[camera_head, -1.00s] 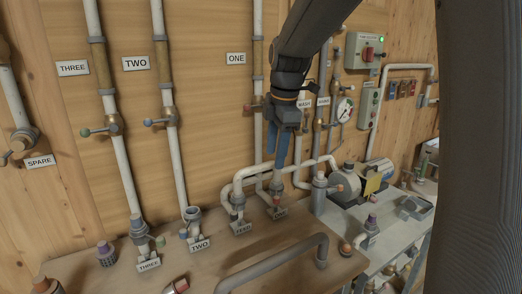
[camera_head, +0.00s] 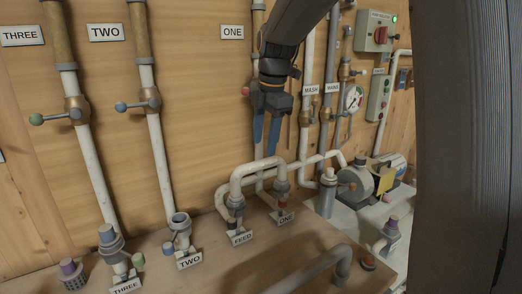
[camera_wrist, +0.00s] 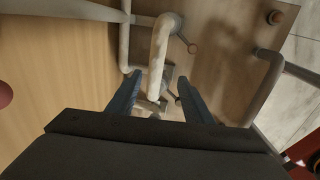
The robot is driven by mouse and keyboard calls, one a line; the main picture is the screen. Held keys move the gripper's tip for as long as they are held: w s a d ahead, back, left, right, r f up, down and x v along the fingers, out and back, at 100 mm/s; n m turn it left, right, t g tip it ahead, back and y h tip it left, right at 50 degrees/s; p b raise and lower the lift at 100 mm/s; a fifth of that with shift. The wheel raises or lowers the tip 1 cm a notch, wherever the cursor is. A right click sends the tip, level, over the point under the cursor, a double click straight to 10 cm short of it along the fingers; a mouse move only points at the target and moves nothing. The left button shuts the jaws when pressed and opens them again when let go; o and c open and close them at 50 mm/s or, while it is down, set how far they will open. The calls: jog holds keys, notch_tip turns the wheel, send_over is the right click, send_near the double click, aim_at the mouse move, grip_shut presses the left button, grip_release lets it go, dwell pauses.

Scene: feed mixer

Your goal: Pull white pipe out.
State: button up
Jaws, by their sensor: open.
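The white pipe (camera_head: 262,167) is an upside-down U that joins the FEED socket (camera_head: 236,222) to the ONE socket (camera_head: 282,201) on the wooden bench. Both of its ends sit in the grey sockets. My gripper (camera_head: 266,152) points down with two blue fingers apart, their tips just above or beside the pipe's top bend. In the wrist view, the white pipe (camera_wrist: 160,45) runs between the open fingers of my gripper (camera_wrist: 160,84), and nothing is clamped. I cannot tell whether a finger touches it.
Socket TWO (camera_head: 180,225) is open at the top, and socket THREE (camera_head: 110,245) has a grey cap. Other white pipes run close behind along the wooden wall. A grey rail (camera_head: 320,268) stands at the bench's front. A pump (camera_head: 358,184) is to the right.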

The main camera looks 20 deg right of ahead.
aim_at(261, 160)
jog(key=shift+w+f+b, duration=0.3)
jog(key=shift+w+f, duration=0.1)
jog(key=shift+f, duration=0.2)
jog(key=shift+w+f+b, duration=0.3)
jog(key=shift+w+f, duration=0.05)
jog(key=shift+f, duration=0.2)
jog(key=shift+w+a+f+p, duration=0.1)
jog(key=shift+w+f+p, duration=0.15)
jog(key=shift+f, duration=0.95)
jog(key=shift+w+a+f+p, duration=0.15)
jog(key=shift+f+p, duration=0.25)
jog(key=shift+f, duration=0.85)
jog(key=shift+w+d+f+p, duration=0.1)
jog(key=shift+w+f+p, duration=0.2)
jog(key=shift+f, duration=0.9)
grip_shut()
